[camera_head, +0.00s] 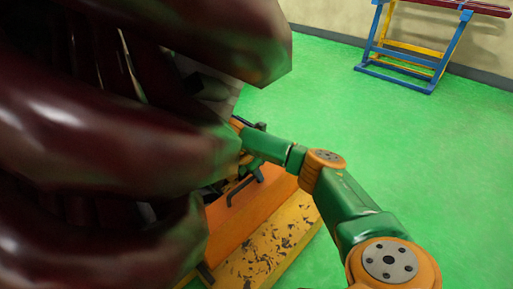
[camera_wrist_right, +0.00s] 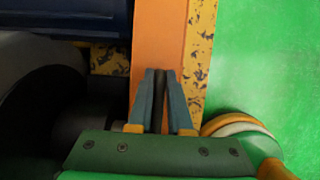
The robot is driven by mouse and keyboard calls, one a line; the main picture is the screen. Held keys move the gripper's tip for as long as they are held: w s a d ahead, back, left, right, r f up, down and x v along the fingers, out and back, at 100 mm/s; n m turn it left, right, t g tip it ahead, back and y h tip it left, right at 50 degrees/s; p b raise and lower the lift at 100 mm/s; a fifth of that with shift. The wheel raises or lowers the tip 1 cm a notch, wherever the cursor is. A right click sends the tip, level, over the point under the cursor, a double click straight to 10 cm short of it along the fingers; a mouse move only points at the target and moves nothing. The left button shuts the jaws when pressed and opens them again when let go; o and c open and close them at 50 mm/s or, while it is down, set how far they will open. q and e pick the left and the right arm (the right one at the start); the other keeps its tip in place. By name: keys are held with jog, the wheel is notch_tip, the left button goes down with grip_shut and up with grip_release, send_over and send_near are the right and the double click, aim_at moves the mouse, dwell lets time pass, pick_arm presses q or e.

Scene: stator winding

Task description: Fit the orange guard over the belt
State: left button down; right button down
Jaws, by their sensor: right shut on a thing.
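The orange guard (camera_head: 247,212) is a long flat orange panel in the head view, beside a worn yellow beam. It also shows in the right wrist view (camera_wrist_right: 157,35) as an upright orange strip. My right gripper (camera_wrist_right: 162,76) is shut on a thin dark bar, which looks like the guard's handle, in front of the orange panel. In the head view my right arm reaches in from the lower right, and its fingertips are hard to make out. I cannot make out the belt. My left gripper is not in view.
Large glossy dark-red coils (camera_head: 90,140) fill the left of the head view and hide much of the machine. The worn yellow beam (camera_head: 272,248) runs along the guard. A blue and yellow stand (camera_head: 410,62) is at the back right. The green floor (camera_head: 450,150) between is clear.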

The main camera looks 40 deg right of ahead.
jog(key=shift+f+b, duration=0.4)
jog(key=shift+f, duration=0.2)
dwell(0.3)
jog(key=c, duration=0.8)
grip_release()
jog(key=shift+o, duration=0.2)
